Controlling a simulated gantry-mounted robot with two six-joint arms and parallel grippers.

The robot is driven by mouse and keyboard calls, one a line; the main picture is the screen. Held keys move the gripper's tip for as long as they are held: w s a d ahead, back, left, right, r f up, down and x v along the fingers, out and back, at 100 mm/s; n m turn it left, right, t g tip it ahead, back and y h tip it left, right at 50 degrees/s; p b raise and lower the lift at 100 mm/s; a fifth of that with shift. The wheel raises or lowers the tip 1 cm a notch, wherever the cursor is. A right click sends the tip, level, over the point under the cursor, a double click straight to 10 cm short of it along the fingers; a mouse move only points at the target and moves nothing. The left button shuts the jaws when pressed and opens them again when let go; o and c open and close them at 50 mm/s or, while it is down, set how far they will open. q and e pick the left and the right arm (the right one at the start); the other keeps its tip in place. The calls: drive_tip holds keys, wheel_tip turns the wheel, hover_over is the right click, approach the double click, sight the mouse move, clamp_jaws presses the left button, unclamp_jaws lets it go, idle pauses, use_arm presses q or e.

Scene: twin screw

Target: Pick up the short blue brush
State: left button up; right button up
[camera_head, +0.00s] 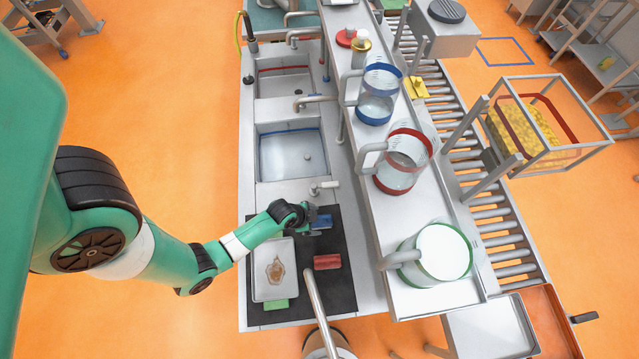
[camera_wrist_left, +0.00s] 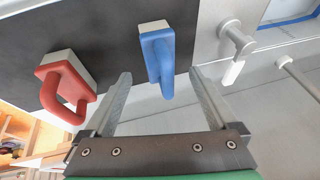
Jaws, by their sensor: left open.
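The short blue brush (camera_head: 321,222) lies on the black mat (camera_head: 338,288) near the sink. In the left wrist view the blue brush (camera_wrist_left: 158,55) shows a blue looped handle on a pale block. My left gripper (camera_head: 309,215) is right at the brush in the head view, partly covering it. In the left wrist view the left gripper's fingers (camera_wrist_left: 160,76) are spread wide, one on each side of the blue handle, with clear gaps and no visible contact. Height above the mat is hard to tell. My right gripper is not in view.
A red brush (camera_head: 327,262) lies nearby and shows beside the left finger in the wrist view (camera_wrist_left: 65,88). A white tray (camera_head: 258,285) with a brown item and a green brush (camera_head: 275,304) are close. A faucet (camera_head: 323,187) stands just behind. Large jugs line the raised shelf.

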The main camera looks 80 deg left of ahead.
sight(321, 221)
use_arm(q)
drive_tip(key=b+x, duration=0.1)
drive_tip(key=x, duration=0.3)
drive_tip(key=shift+w+f+b, duration=0.2)
drive_tip(key=shift+f+b, duration=0.1)
drive_tip(key=shift+f, duration=0.05)
clamp_jaws()
wheel_tip(321, 221, up, 6)
drive_tip(key=shift+f+p, duration=0.25)
drive_tip(key=shift+p, duration=0.8)
wheel_tip(321, 221, up, 4)
drive_tip(key=p, duration=0.3)
drive_tip(key=shift+f, duration=0.2)
drive_tip(key=shift+r+p, duration=0.5)
drive_tip(key=shift+p, duration=0.3)
